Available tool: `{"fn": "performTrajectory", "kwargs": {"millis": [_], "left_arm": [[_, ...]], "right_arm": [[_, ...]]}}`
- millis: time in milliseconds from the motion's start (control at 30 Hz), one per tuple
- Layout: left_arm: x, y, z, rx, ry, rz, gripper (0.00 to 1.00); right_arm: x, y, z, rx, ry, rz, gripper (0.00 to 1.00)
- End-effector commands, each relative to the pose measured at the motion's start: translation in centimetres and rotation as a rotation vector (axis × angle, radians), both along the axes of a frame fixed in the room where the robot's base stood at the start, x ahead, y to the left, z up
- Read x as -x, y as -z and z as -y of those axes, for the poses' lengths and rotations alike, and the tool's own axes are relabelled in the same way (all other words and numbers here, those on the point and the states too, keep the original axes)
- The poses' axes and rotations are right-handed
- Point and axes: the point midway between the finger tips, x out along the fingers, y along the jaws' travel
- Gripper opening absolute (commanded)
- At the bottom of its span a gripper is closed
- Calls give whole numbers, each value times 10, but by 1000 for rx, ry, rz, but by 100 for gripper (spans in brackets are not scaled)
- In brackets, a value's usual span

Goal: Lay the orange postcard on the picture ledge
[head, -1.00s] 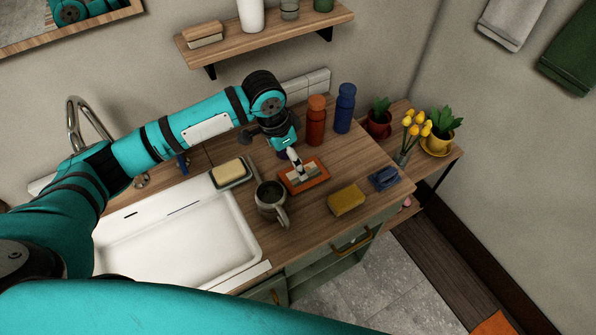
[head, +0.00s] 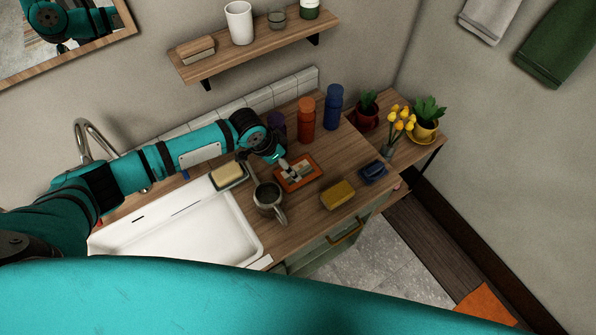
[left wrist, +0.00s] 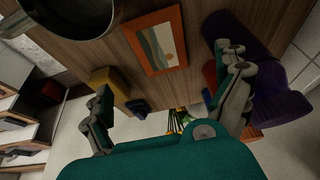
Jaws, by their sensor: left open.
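The orange postcard (head: 314,178) lies flat on the wooden counter, with an orange border and a landscape picture. It also shows whole in the left wrist view (left wrist: 176,66). My left gripper (head: 287,166) is over the postcard's left part in the head view. In the left wrist view its fingers (left wrist: 166,72) are wide apart and empty, with the card beyond them. The wooden wall shelf (head: 258,47), which looks like the picture ledge, is above the counter at the back. My right gripper is not in view.
A grey mug (head: 268,198) and a soap dish (head: 229,177) flank the card on the left. A yellow sponge (head: 338,194), a blue item (head: 373,172), red (head: 306,120) and blue bottles (head: 333,107) stand around it. The shelf holds a block (head: 196,50) and a white cup (head: 239,22).

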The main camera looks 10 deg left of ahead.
Motion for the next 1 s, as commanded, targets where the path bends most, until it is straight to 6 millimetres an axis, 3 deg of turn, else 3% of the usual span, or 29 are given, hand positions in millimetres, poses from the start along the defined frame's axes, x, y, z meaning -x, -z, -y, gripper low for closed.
{"fn": "performTrajectory", "kwargs": {"millis": [67,133,467,800,1000], "left_arm": [[-4,16,5,-1,0,-2,100],[-8,32,7,-1,1,3,100],[-12,44,12,0,0,0,100],[-24,87,23,-1,1,1,100],[-27,94,27,-1,0,0,100]], "right_arm": [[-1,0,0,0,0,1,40],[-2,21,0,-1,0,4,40],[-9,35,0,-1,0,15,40],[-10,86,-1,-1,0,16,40],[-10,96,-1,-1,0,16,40]]}}
